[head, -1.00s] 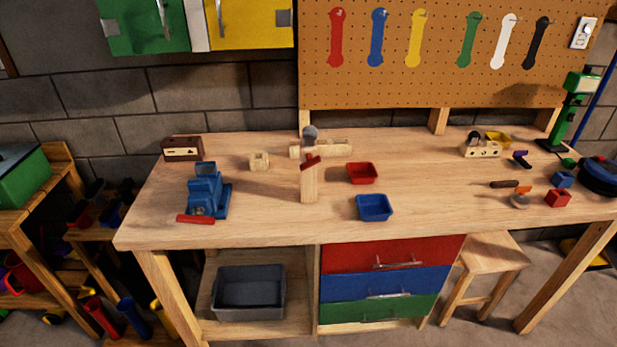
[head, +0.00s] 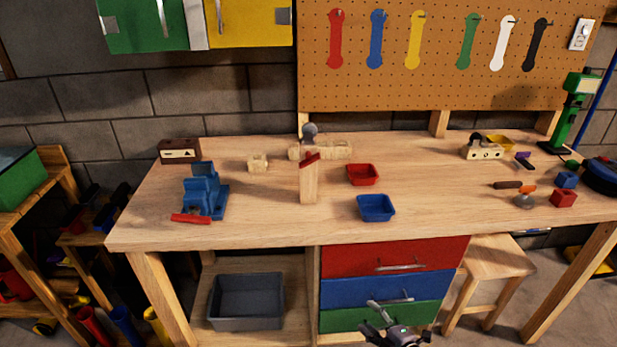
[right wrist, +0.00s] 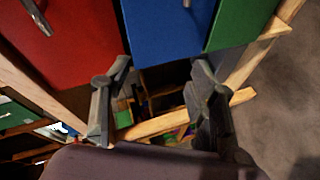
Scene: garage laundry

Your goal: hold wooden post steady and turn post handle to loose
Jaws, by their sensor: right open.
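The wooden post (head: 309,186) stands upright near the middle of the workbench in the head view. Its red handle (head: 309,159) sits tilted across the top of the post. My right gripper (head: 381,310) is low in front of the drawers, below the bench top and well away from the post. It is open and empty. In the right wrist view its two fingers (right wrist: 160,90) are spread apart, with the drawer fronts beyond them. My left gripper is not in view.
A red tray (head: 362,175) and a blue tray (head: 376,207) lie right of the post. A blue vise-like tool (head: 204,193) stands to its left. Wooden block pieces (head: 328,150) lie behind it. The bench's front edge and drawers (head: 393,255) lie between my right gripper and the bench top.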

